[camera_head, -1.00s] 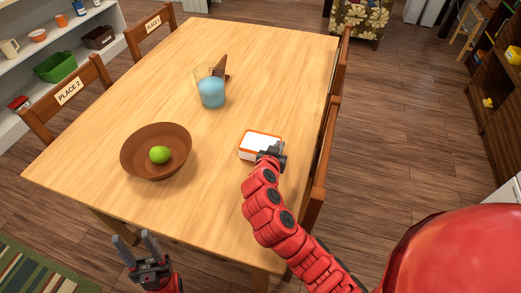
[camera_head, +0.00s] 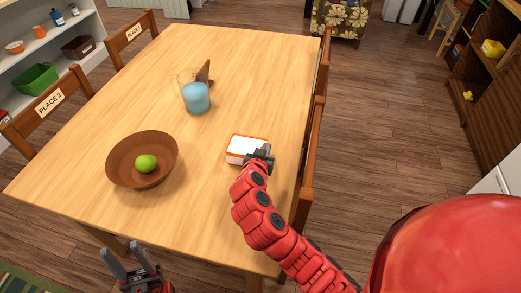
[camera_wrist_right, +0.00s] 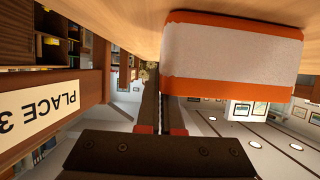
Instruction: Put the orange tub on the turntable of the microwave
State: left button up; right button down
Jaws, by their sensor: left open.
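The orange tub (camera_head: 246,149) stands on the table near its right edge. It has an orange rim and is white within it. In the right wrist view the tub (camera_wrist_right: 232,50) shows a white side with orange bands. My right gripper (camera_head: 262,154) is at the tub's right end. In the wrist view its two fingers (camera_wrist_right: 160,105) are close together at the tub's edge, one tip hidden behind the wall; they look shut on that wall. My left gripper (camera_head: 128,258) is open and empty, low beside the table's front edge. No microwave or turntable is in view.
The wooden table (camera_head: 215,205) also holds a brown bowl (camera_head: 120,172) with a lime (camera_head: 146,164), a glass with blue contents (camera_head: 196,97) and a brown wedge-shaped object (camera_head: 204,73). Chairs (camera_head: 311,150) line both sides. Open floor (camera_head: 400,130) lies to the right.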

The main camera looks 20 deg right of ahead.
jog(key=shift+r+b, duration=0.35)
jog(key=shift+r, duration=4.55)
jog(key=shift+s, duration=0.1)
